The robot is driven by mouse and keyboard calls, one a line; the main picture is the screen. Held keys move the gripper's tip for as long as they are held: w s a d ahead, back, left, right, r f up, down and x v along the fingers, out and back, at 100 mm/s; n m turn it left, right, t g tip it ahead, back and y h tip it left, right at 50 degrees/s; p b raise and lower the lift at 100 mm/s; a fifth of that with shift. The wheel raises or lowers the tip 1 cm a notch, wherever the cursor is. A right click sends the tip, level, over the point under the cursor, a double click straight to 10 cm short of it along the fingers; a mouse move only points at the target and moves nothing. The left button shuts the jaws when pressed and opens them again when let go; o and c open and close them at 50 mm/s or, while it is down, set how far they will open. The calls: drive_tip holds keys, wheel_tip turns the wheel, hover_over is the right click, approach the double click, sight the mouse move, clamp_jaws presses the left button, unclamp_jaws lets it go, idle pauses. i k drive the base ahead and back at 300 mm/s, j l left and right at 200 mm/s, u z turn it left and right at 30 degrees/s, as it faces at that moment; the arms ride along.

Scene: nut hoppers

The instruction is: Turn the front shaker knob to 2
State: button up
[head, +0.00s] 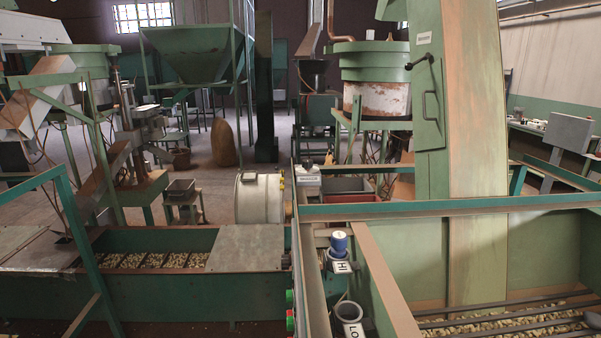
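I cannot make out a dial marked with numbers, so I cannot tell which thing is the front shaker knob or its setting. A small white labelled box (308,178) with a dark part on top stands at the far end of the green rail; its lettering is too small to read. Green and red buttons (290,298) sit on the left side of the near rail post, seen edge-on. My gripper is not in view.
A blue-topped cylinder (338,243) stands in a holder marked HI; a holder marked LO (350,313) is nearer. A green rail (440,207) crosses the right side. Nut troughs lie left (120,240) and right (500,298). A black lever (421,60) is on the tall green column.

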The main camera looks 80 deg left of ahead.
sight(307, 163)
drive_tip(key=i+u, duration=0.1)
drive_tip(key=u, duration=1.95)
drive_tip(key=i+j, duration=0.25)
drive_tip(key=i, duration=0.2)
drive_tip(key=i+j, duration=0.2)
drive_tip(key=i, duration=0.25)
drive_tip(key=i+j, duration=0.25)
drive_tip(key=i, duration=0.2)
